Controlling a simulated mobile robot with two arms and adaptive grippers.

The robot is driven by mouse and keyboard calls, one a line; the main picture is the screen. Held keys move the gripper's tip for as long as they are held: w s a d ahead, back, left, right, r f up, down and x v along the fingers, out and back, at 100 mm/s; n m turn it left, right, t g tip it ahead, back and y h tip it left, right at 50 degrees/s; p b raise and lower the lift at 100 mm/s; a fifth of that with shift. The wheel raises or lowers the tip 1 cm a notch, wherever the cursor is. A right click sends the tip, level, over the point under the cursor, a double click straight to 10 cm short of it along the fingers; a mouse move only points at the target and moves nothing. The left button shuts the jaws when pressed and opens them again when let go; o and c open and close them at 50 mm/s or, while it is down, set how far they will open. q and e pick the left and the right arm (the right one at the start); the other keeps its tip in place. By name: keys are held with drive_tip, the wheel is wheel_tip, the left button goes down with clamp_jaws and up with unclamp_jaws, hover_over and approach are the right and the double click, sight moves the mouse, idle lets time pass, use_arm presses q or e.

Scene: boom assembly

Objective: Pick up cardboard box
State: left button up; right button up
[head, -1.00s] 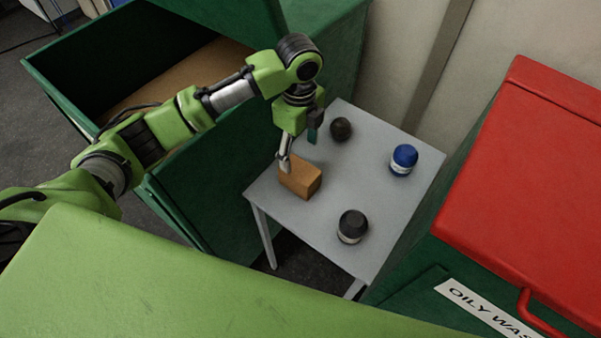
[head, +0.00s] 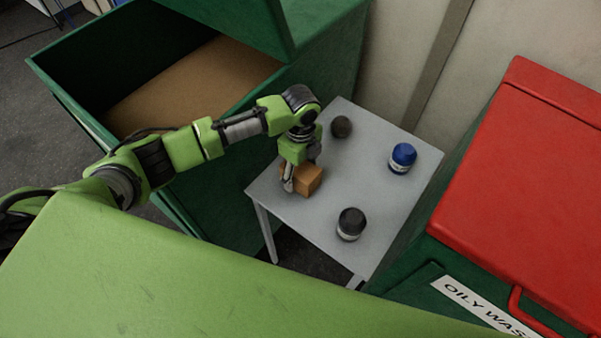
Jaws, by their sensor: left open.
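The cardboard box (head: 309,179) is a small brown block near the left edge of the grey table (head: 350,123). My left gripper (head: 296,180) points down over the box. One finger shows at the box's near left side, and the gripper covers part of the box. The other finger is mostly hidden behind the gripper and arm. The gripper is open, and I cannot tell whether its fingers touch the box. My right gripper is out of view.
A dark round item (head: 341,126), a blue-lidded jar (head: 402,157) and a black-lidded jar (head: 350,224) stand on the table. A green open bin (head: 215,195) with brown contents stands left. A red-lidded oily waste bin (head: 520,180) stands right.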

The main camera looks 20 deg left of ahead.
use_arm(q)
drive_tip(key=c, duration=1)
drive_tip(key=shift+r, duration=0.15)
